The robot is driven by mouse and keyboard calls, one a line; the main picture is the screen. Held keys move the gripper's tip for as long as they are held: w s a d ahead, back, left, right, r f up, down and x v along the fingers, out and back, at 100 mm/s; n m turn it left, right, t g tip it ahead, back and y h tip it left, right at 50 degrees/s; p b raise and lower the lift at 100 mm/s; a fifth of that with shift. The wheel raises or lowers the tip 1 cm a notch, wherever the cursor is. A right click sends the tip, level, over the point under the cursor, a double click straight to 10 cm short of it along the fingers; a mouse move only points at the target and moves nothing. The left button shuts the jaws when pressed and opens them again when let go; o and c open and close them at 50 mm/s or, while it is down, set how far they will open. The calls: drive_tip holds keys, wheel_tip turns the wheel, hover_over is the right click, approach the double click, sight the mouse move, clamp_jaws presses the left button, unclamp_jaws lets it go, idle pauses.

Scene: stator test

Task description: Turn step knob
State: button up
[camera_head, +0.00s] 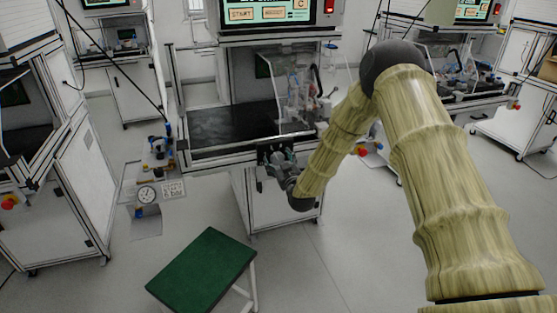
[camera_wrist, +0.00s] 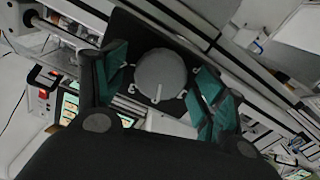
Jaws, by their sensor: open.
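The step knob (camera_wrist: 161,74) is a round grey disc with a white pointer line, on a black plate (camera_wrist: 128,30) in the wrist view. Small white marks sit below it, and the pointer aims down in the picture, near the middle mark. My gripper (camera_wrist: 160,82) is open, with one teal-padded finger on each side of the knob. I cannot tell whether either pad touches it. In the head view my gripper (camera_head: 274,160) is at the front edge of the middle workstation (camera_head: 225,155). The knob cannot be made out there.
A green-topped stool (camera_head: 203,268) stands on the floor in front of the workstation. A small side panel with a round gauge (camera_head: 146,194) is at the left. A dark worktop (camera_head: 230,125) lies behind my gripper. Other workstations stand left and right, with open floor between.

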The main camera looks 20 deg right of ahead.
drive_tip(key=shift+w, duration=0.2)
drive_tip(key=c, duration=1)
drive_tip(key=shift+c, duration=0.2)
drive_tip(key=shift+m+b, duration=0.3)
drive_tip(key=shift+m, duration=0.1)
drive_tip(key=shift+f+m+b, duration=0.15)
drive_tip(key=shift+m+b, duration=0.55)
drive_tip(key=shift+m, duration=0.3)
drive_tip(key=m+b, duration=0.2)
drive_tip(key=m, duration=0.1)
drive_tip(key=shift+d+m, duration=0.1)
drive_tip(key=shift+m, duration=0.3)
drive_tip(key=shift+m+b, duration=0.8)
drive_tip(key=shift+m, duration=0.3)
